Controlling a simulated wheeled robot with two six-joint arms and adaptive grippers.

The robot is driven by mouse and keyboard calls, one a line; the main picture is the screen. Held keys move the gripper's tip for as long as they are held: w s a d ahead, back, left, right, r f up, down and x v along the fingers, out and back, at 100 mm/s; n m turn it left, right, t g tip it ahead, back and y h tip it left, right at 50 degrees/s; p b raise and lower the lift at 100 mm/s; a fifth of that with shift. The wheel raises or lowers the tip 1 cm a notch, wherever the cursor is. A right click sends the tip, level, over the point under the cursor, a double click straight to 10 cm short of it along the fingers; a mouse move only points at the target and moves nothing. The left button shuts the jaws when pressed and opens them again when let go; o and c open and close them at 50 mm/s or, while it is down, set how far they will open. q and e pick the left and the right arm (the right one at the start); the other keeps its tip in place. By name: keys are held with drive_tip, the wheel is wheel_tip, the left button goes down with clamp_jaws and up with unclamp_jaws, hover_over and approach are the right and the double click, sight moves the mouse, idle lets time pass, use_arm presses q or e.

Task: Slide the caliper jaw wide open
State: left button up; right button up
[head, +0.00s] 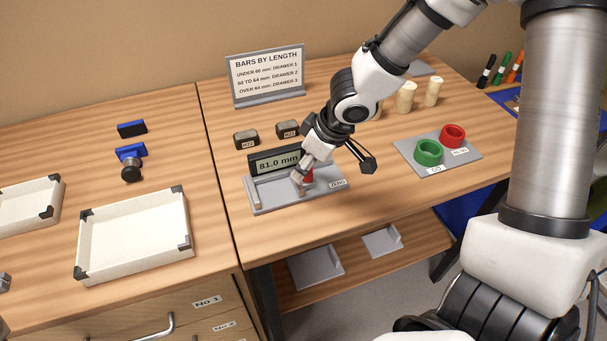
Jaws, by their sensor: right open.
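The caliper (272,204) is a grey tray-like device on the right-hand table, with a display (276,162) that reads 81.0 mm. A tan fixed jaw (255,192) stands at its left end. A red part (308,175) shows toward its right end, partly hidden by my gripper. My right gripper (302,182) reaches down over the right part of the caliper, with its fingers open around or beside the sliding jaw; I cannot tell if they touch it. My left gripper is not in view.
A sign (266,75) stands behind the caliper, with two dark blocks (246,139) nearby. A pad with a green ring (429,152) and a red ring (453,135) lies to the right. Cream pieces (405,97) stand behind my arm. A white tray (134,268) sits at left.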

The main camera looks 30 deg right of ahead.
drive_tip(key=shift+x, duration=0.8)
drive_tip(key=shift+d+f, duration=0.2)
drive_tip(key=shift+d, duration=0.15)
drive_tip(key=shift+a+r, duration=0.15)
drive_tip(key=shift+a, duration=0.05)
clamp_jaws()
drive_tip(key=shift+s+d+b, duration=0.1)
drive_tip(key=shift+d+b, duration=0.25)
drive_tip(key=shift+b, duration=0.1)
drive_tip(key=shift+s+d, duration=0.1)
unclamp_jaws()
